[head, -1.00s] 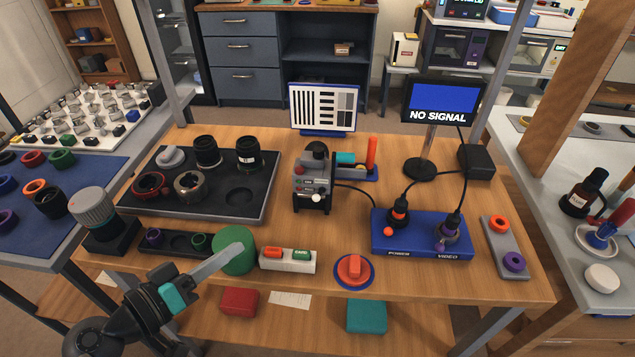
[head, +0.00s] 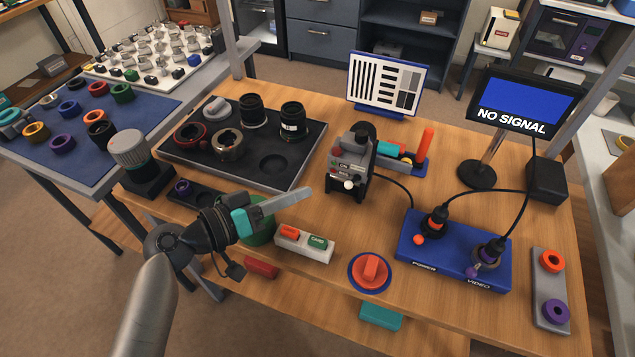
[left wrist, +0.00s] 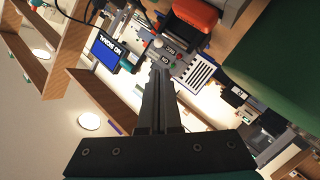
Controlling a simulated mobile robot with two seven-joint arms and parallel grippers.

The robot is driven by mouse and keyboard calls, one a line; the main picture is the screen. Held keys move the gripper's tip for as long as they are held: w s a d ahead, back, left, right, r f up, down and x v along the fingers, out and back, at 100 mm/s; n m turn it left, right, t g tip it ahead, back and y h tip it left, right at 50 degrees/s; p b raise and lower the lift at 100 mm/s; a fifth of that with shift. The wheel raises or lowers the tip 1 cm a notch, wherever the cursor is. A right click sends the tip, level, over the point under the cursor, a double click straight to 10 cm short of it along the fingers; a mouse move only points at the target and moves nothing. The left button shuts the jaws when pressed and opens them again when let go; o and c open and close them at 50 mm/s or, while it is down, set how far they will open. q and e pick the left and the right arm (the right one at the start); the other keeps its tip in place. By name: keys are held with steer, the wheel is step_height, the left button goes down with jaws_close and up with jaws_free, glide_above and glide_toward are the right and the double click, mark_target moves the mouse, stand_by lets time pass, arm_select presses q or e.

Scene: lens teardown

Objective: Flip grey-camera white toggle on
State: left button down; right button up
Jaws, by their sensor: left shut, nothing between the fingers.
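The grey camera (head: 348,172) stands upright on the wooden table, with a red button and small labels on its front. Its white toggle (head: 348,186) is a small white knob low on that front; whether it is on or off I cannot tell. My left gripper (head: 307,193) is shut and empty. Its fingers point right toward the camera, over the green cylinder, and appear apart from the toggle. In the left wrist view the shut fingers (left wrist: 158,88) point at the grey camera (left wrist: 180,58). The monitor (head: 524,104) reads "NO SIGNAL". My right gripper is not in view.
The green cylinder (head: 258,226) stands below my left gripper. A white switch box (head: 304,246) and a red knob (head: 370,270) lie along the front edge. The blue power and video box (head: 455,252) is on the right, with cables. A lens tray (head: 232,165) is left.

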mark_target(351, 182)
arm_select(q)
steer(key=x, duration=0.9)
steer(key=shift+w+d, duration=0.1)
steer(key=shift+d, duration=0.05)
